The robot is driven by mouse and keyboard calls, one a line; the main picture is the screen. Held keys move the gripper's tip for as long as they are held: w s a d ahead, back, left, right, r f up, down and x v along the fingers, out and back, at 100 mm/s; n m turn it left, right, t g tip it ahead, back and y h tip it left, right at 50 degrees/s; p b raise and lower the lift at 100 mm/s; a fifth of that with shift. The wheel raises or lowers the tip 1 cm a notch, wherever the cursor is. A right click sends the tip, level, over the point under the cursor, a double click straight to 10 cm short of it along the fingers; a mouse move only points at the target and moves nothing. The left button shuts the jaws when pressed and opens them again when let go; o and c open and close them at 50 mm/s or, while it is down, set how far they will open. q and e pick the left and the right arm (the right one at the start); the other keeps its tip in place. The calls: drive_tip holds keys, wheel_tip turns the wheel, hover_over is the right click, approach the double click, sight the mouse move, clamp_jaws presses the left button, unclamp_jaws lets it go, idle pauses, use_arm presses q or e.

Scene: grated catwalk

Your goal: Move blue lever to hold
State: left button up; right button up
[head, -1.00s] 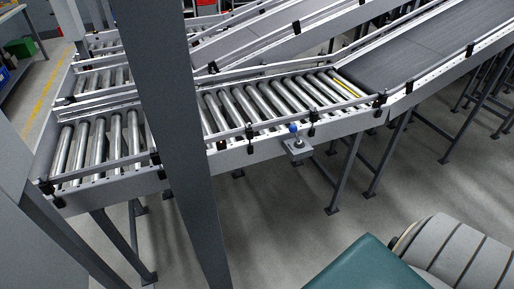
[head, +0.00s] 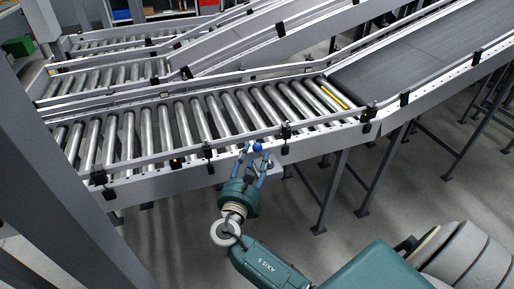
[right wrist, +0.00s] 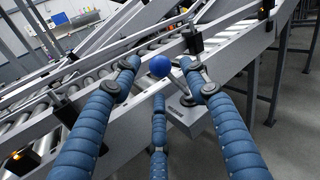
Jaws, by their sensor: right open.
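The blue lever shows as a round blue knob (head: 257,147) at the near side rail of the roller conveyor. In the right wrist view the knob (right wrist: 160,66) sits in the middle, between the spread fingers. In the right wrist view my right gripper (right wrist: 160,72) has one finger on each side and a third below. I cannot tell whether any finger touches the knob. My left gripper is not in view.
The roller conveyor (head: 150,130) runs behind the lever and joins a dark belt (head: 420,65) at the right. Black clamps (head: 286,131) stand on its side rail near the lever. A grey post (head: 50,180) stands at the left. Floor below is open between the conveyor legs.

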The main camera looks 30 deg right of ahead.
sight(258, 148)
drive_tip(key=shift+x, duration=2.65)
clamp_jaws()
